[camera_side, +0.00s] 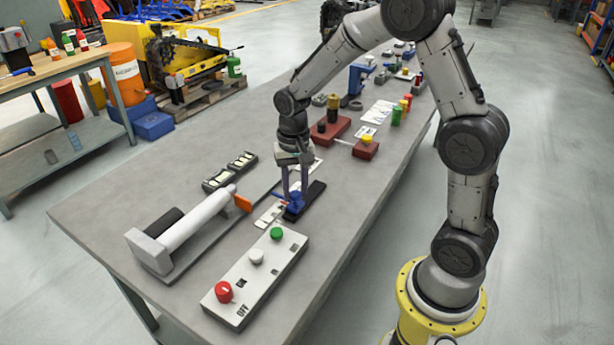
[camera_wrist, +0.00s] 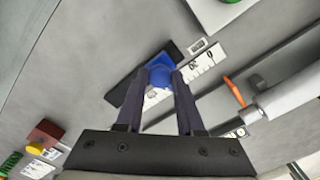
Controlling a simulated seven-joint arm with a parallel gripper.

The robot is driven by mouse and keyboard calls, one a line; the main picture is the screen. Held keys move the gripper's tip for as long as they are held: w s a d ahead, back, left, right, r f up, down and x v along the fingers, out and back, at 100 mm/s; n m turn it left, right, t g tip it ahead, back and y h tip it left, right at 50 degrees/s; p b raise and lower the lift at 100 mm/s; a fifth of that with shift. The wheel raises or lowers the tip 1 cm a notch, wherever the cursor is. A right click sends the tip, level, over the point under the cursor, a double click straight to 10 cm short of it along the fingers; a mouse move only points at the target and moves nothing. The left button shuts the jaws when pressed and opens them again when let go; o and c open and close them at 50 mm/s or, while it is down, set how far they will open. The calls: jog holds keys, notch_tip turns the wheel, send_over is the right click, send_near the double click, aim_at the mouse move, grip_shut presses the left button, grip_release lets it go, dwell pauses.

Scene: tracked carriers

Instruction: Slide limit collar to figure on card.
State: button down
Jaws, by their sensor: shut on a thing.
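A blue limit collar (camera_side: 295,204) sits on a black rail (camera_side: 316,188) that lies flat on the grey table. My gripper (camera_side: 294,196) reaches down from above and is shut on the collar. In the wrist view, the collar (camera_wrist: 160,74) shows between the two dark fingertips (camera_wrist: 161,82), which hide its sides. A white strip with dark marks (camera_wrist: 205,60) runs beside the rail (camera_wrist: 120,94). A small white card (camera_wrist: 197,46) lies near the rail's end, its figure too small to read. In the side view, white card or strip (camera_side: 265,219) shows left of the collar.
A white cylinder on a grey stand (camera_side: 200,220), with an orange flag (camera_side: 242,203), stands to the left. A switch panel (camera_side: 250,282) with red, white and green knobs is in front. A red-brown block (camera_side: 364,150) stands behind.

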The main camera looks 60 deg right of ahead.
aim_at(292, 199)
jog(key=shift+w+a+r, duration=0.1)
jog(key=shift+a, duration=0.55)
jog(key=c, duration=0.5)
grip_release()
jog(key=shift+c, duration=0.2)
notch_tip(292, 199, up, 14)
